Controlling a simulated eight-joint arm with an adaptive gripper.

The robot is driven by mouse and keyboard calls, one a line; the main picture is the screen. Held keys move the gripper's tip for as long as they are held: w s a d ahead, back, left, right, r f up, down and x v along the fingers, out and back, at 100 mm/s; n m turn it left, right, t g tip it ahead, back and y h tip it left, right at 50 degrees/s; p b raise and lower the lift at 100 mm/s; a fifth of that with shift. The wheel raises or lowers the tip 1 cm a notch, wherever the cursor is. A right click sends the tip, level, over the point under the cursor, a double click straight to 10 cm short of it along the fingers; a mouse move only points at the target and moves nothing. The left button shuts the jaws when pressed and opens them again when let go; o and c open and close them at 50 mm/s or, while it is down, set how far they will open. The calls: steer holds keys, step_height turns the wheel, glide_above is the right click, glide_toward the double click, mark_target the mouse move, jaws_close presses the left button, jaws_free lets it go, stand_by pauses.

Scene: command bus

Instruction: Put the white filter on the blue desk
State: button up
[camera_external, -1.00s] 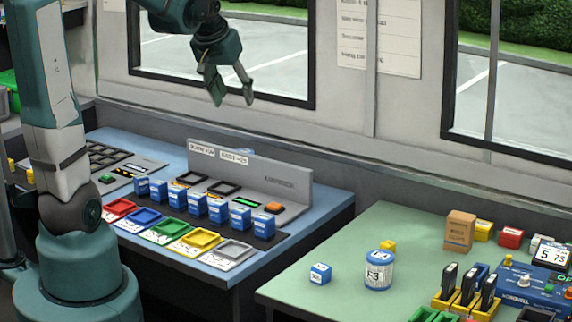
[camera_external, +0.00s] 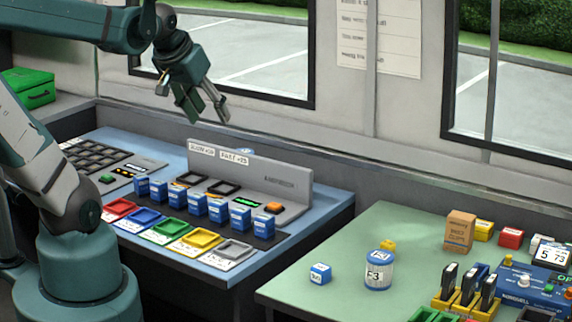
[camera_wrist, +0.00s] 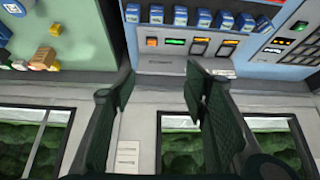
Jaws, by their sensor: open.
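A white cylinder (camera_external: 380,271) with blue bands and a printed label stands upright on the green desk (camera_external: 345,240); it looks like the white filter. My gripper (camera_external: 207,117) is open and empty, high above the back of the blue desk near the window. Its two spread fingers show in the wrist view (camera_wrist: 158,82) with nothing between them.
A grey panel (camera_external: 290,180) stands up on the blue desk, with several blue boxes (camera_external: 197,203) and coloured trays (camera_external: 170,232) before it.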

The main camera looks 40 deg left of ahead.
steer(key=shift+m, duration=0.3)
steer(key=shift+s+d+f, duration=0.25)
steer(key=shift+s, duration=0.55)
steer(key=shift+s+d+f, duration=0.2)
steer(key=shift+s+f, duration=0.05)
steer(key=shift+s, duration=0.6)
steer(key=shift+s+d+f, duration=0.25)
steer(key=shift+s, duration=0.55)
steer(key=shift+f, duration=0.1)
